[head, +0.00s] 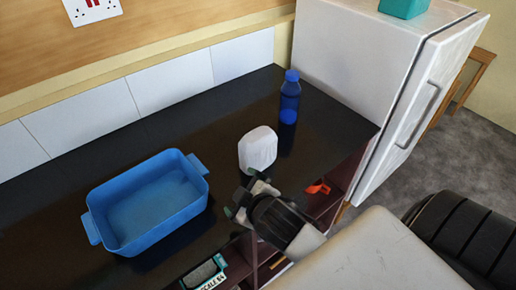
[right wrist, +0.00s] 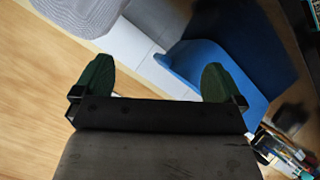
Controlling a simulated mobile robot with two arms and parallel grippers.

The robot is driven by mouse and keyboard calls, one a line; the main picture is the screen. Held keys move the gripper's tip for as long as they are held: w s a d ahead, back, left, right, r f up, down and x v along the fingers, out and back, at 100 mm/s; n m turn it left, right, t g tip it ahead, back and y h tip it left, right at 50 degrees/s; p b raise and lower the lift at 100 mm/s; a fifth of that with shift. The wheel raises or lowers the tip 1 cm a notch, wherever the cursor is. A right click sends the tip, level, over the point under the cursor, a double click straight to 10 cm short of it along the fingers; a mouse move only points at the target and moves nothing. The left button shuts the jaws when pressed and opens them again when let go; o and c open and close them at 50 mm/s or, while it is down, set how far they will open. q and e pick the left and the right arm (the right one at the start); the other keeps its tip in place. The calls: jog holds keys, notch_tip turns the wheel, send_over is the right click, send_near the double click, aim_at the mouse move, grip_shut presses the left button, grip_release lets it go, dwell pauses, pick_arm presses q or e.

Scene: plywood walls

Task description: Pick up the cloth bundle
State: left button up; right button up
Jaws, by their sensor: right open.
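The white cloth bundle (head: 258,149) stands on the dark counter, right of the blue tray. My right gripper (head: 243,196) is just in front of it in the head view, low and slightly left, with its jaws open. In the right wrist view the two green fingers of the gripper (right wrist: 158,83) are spread wide with nothing between them. A pale grey, finely ribbed shape (right wrist: 82,14) at the top left there looks like the bundle, beyond the left finger and cut off by the frame. My left gripper is in neither view.
The empty blue tray (head: 107,235) lies left on the counter; it also shows in the right wrist view (right wrist: 190,62). A blue bottle (head: 290,98) stands behind the bundle, near the white fridge (head: 362,80). Open shelves with small items (head: 205,272) are below the counter's front edge.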

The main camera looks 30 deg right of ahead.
jog(key=w+a+r+n+t+y, duration=0.3)
jog(key=w+r+n+t, duration=0.1)
jog(key=w+r+n, duration=0.15)
jog(key=w+a+r+n+t+y, duration=0.4)
jog(key=r+n, duration=0.2)
jog(key=r, duration=0.1)
jog(key=a+r+n+g+y, duration=0.4)
jog(key=n+y, duration=0.4)
jog(key=n, duration=0.4)
jog(key=n+g+h, duration=1.4)
jog(key=n+g, duration=0.2)
jog(key=n, duration=0.9)
send_over(258, 133)
jog(key=f, duration=0.7)
jog(key=shift+w+a, duration=0.1)
jog(key=shift+w, duration=0.2)
notch_tip(258, 133, down, 4)
jog(key=shift+f+p, duration=0.25)
jog(key=shift+p, duration=0.55)
jog(key=f+p, duration=0.2)
jog(key=f, duration=0.1)
jog(key=f+p, duration=0.1)
jog(key=f, duration=0.1)
jog(key=shift+s+f, duration=0.2)
jog(key=shift+s, duration=0.2)
jog(key=shift+f, duration=0.3)
jog(key=c, duration=1.1)
jog(key=shift+o, duration=0.2)
